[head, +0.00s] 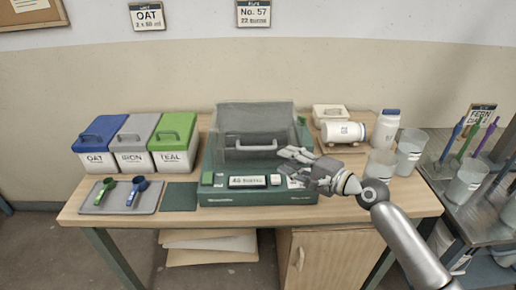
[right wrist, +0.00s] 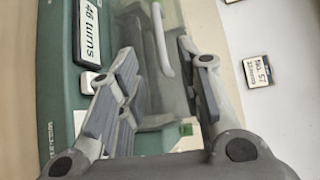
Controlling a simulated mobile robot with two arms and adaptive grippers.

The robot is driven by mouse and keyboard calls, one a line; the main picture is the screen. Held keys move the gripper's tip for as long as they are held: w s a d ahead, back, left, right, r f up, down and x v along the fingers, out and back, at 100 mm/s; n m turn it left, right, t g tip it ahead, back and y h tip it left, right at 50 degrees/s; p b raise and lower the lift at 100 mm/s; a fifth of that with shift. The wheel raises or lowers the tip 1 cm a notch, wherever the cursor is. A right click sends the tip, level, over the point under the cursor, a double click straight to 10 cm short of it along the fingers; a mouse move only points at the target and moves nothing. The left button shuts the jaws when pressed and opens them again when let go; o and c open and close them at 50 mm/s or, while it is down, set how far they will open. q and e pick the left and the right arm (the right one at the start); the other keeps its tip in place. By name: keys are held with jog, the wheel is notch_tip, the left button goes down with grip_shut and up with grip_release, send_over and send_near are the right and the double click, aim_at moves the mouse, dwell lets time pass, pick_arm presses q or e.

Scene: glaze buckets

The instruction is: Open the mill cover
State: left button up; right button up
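The mill (head: 258,190) is a green box in the middle of the table. Its see-through cover (head: 255,115) is down over dark parts, with a pale bar handle (head: 256,146) across the front. The handle also shows in the right wrist view (right wrist: 162,38). My right gripper (head: 284,162) is over the mill's front right, to the right of the handle and apart from it. In the right wrist view its fingers (right wrist: 150,85) are spread, with nothing held between them. My left gripper is not in view.
Blue, grey and green lidded bins (head: 132,155) stand left of the mill, behind a tray (head: 120,205) with two scoops. A white jar (head: 344,132), a white bottle (head: 386,128) and clear cups (head: 410,152) stand on the right. A metal cart (head: 440,165) is beyond.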

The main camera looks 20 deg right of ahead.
aim_at(261, 149)
jog(key=p+x, duration=0.1)
jog(key=x, duration=0.9)
jog(key=shift+w+a, duration=0.1)
jog(key=shift+w, duration=0.1)
jog(key=shift+f, duration=0.1)
grip_shut()
